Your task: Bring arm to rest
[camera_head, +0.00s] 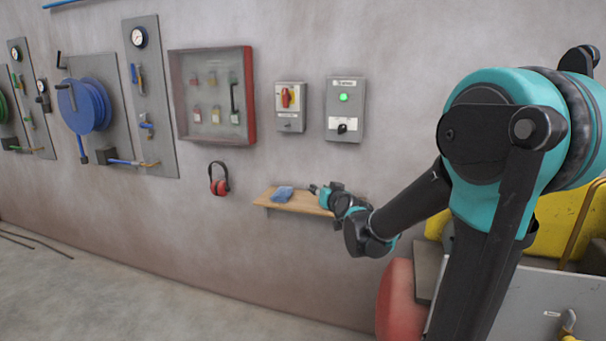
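My arm, teal and black, fills the right of the head view. It bends down and then reaches away toward the wall. My gripper (316,189) is at its far end, small in the picture, in front of or above the right part of a small wooden shelf (306,203). I cannot tell whether it touches the shelf. Its fingers are too small and partly hidden to show whether they are open or shut, and I see nothing clearly held.
A blue cloth (283,193) lies on the shelf. Red earmuffs (219,179) hang to its left. Above are a red switch box (290,107), a control box (344,110) with a green light and a red-edged cabinet (178,97). Yellow and grey equipment (560,232) stands at right. The left floor is mostly clear.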

